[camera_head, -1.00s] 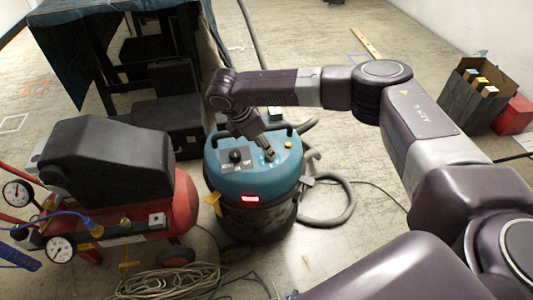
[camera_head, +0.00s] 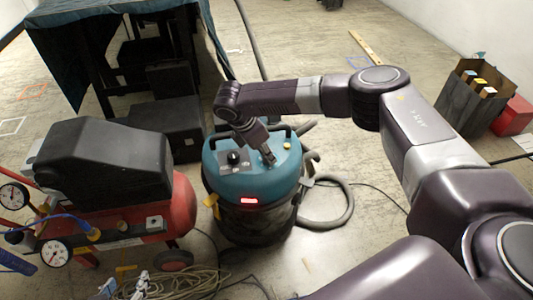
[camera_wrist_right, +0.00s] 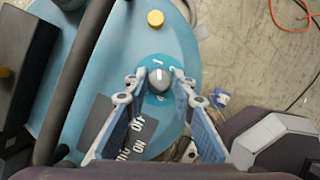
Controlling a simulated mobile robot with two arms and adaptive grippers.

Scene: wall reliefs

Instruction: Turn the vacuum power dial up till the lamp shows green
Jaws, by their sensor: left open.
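The teal-topped vacuum (camera_head: 225,182) stands on the floor in the head view. Its lamp (camera_head: 249,201) on the front glows red. The round grey dial (camera_wrist_right: 159,79), with a light pointer mark, shows in the right wrist view. My right gripper (camera_wrist_right: 154,77) is open, with a finger on each side of the dial; I cannot tell if either touches it. In the head view my right gripper (camera_head: 267,156) points down at the vacuum's top and hides the dial.
A black knob (camera_head: 235,157) and a yellow button (camera_head: 287,146) sit on the vacuum's top near my right gripper. A red compressor (camera_head: 180,207) with gauges stands to the left. A grey hose (camera_head: 335,215) loops at the right.

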